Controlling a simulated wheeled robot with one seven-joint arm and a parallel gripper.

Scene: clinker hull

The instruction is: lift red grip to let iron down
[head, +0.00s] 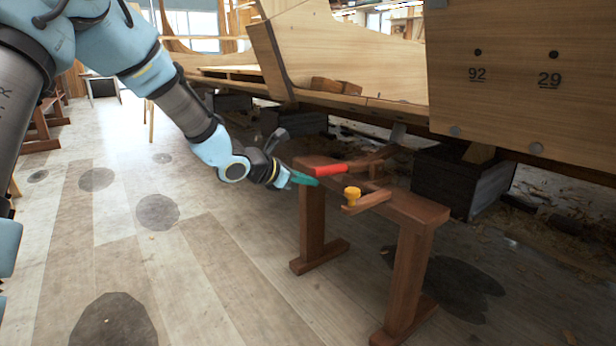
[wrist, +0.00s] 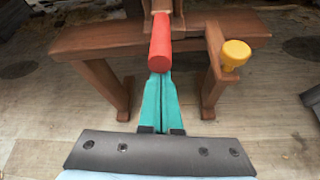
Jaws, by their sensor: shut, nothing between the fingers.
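The red grip (head: 331,169) is a round red handle on the near end of a wooden lever (head: 368,160) at the bench top. It shows end-on in the wrist view (wrist: 160,42). My gripper (head: 316,183) has teal fingers pressed together, with nothing between them. Its tips are at the near end of the red grip, slightly below it; in the wrist view the grip hides the tips of the fingers (wrist: 158,75). I cannot tell whether they touch. I cannot make out the iron for certain.
A yellow knob (head: 352,194) stands on a wooden piece to the right of the grip. The wooden bench (head: 416,210) stands on the floor below the planked hull (head: 350,55). A dark block (head: 445,185) is behind it. The floor to the left is open.

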